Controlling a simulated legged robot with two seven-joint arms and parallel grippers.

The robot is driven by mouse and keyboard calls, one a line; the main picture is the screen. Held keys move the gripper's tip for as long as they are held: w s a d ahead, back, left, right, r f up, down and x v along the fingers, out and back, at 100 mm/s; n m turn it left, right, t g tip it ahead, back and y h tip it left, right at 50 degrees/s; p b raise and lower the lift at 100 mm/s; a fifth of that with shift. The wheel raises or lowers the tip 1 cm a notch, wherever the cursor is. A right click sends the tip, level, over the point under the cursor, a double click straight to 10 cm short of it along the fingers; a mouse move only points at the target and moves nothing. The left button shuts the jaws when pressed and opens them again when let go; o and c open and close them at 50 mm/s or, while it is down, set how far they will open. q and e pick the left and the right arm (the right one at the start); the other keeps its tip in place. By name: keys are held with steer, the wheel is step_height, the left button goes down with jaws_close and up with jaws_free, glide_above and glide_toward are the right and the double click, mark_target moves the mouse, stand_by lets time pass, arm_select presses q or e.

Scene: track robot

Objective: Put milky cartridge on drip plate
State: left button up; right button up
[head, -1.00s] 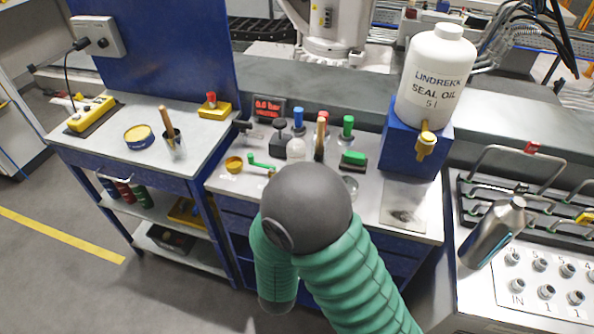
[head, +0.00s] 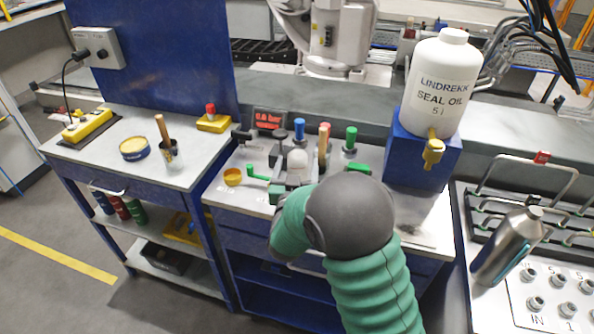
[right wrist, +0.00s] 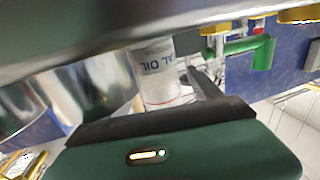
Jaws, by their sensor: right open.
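The milky cartridge (head: 297,161), a whitish cylinder with a rounded top, stands on the middle bench among several coloured-top tools. My right gripper (head: 291,189) is open at the near side of the cartridge, low over the bench. My arm and wrist hide part of it, and I cannot tell whether the fingers touch the cartridge. The drip plate (head: 428,212) is a pale plate with a dark stain at the right of the bench, below the brass tap. My forearm hides its left part. My left gripper is not in view.
A white seal oil bottle (head: 439,85) stands on a blue block (head: 405,150). A steel flask (head: 508,243) stands at the right. A green lever shows in the wrist view (right wrist: 262,52).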

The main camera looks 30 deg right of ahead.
steer(key=shift+r, duration=0.1)
jaws_close()
stand_by(0.3)
